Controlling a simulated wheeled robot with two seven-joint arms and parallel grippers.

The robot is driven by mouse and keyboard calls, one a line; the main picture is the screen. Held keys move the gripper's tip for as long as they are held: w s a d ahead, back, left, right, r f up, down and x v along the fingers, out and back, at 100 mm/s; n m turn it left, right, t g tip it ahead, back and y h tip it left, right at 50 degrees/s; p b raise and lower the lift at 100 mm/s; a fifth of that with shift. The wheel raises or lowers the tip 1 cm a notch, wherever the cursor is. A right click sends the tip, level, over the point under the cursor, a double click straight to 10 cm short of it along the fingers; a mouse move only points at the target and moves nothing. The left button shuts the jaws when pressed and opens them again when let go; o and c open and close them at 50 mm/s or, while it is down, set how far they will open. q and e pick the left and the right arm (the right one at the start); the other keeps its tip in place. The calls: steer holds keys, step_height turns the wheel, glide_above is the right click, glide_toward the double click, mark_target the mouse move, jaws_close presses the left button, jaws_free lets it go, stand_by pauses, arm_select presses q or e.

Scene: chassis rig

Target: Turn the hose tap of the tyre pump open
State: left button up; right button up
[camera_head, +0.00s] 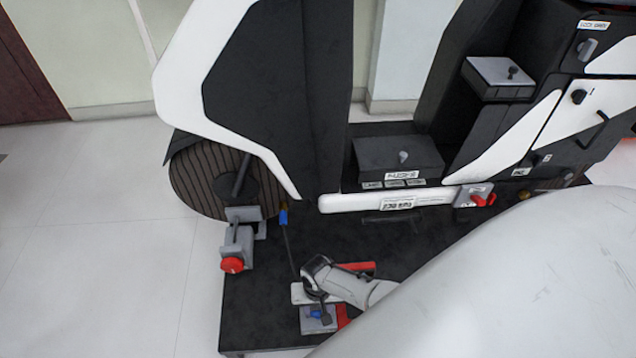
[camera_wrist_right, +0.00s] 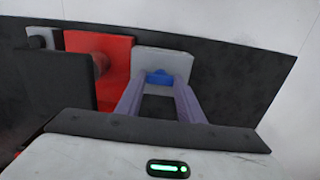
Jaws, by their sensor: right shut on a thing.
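The tyre pump shows in the head view as a grey block (camera_head: 312,327) with red parts (camera_head: 344,317) on the dark platform. Its small blue hose tap (camera_head: 316,314) is on the grey block. In the right wrist view the blue tap (camera_wrist_right: 160,78) lies between the two fingertips, in front of the grey block (camera_wrist_right: 170,62). My right gripper (camera_wrist_right: 159,83) is shut on the blue tap. In the head view the right gripper (camera_head: 318,309) is right over the block and partly hides the pump. My left gripper is not in view.
A dark hose with a blue end (camera_head: 283,217) rises beside the wheel (camera_head: 205,180). A grey clamp with a red knob (camera_head: 232,265) stands left. The white and black vehicle body (camera_head: 300,90) is behind. In the wrist view a red block (camera_wrist_right: 95,65) stands close left of the fingers.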

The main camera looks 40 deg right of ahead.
mark_target(318, 312)
steer(key=o, duration=1.1)
steer(key=shift+c, duration=0.2)
arm_select(q)
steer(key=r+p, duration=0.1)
steer(key=p, duration=0.1)
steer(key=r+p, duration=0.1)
steer(key=p, duration=0.2)
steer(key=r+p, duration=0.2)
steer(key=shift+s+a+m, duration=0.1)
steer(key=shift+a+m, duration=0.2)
arm_select(e)
step_height(318, 312, up, 10)
steer(key=shift+r, duration=0.2)
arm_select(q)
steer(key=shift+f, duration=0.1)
